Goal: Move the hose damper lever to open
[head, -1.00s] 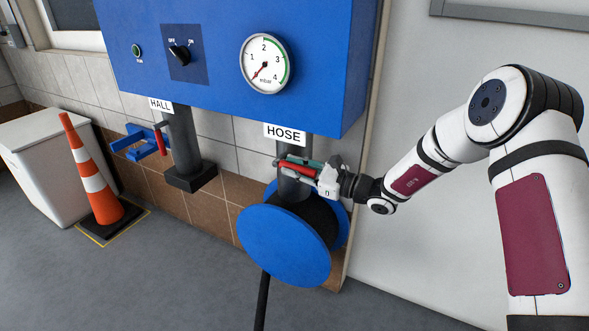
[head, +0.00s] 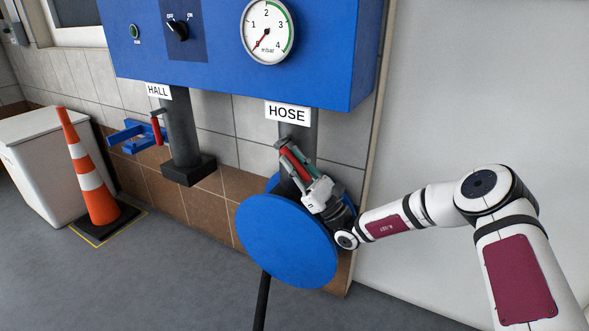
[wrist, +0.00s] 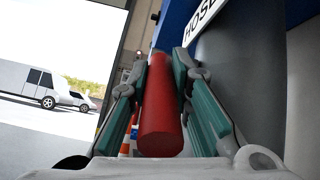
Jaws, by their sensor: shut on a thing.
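The hose damper lever has a red handle (head: 294,167) and sits on the grey pipe (head: 305,130) under the HOSE label (head: 287,113). It slopes down to the right from its pivot, well off horizontal. My gripper (head: 291,158) is shut around the handle, with its body below and to the right. In the wrist view the red handle (wrist: 161,115) lies between the two teal-padded fingers (wrist: 164,72). The pivot end is partly hidden by the fingers in the head view.
A blue hose reel (head: 287,240) stands close below my gripper. The HALL damper lever (head: 156,130) hangs nearly straight down on the left pipe. The gauge (head: 267,31) needle points low left. A cone (head: 90,170) and white bin (head: 40,165) stand left; floor in front is clear.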

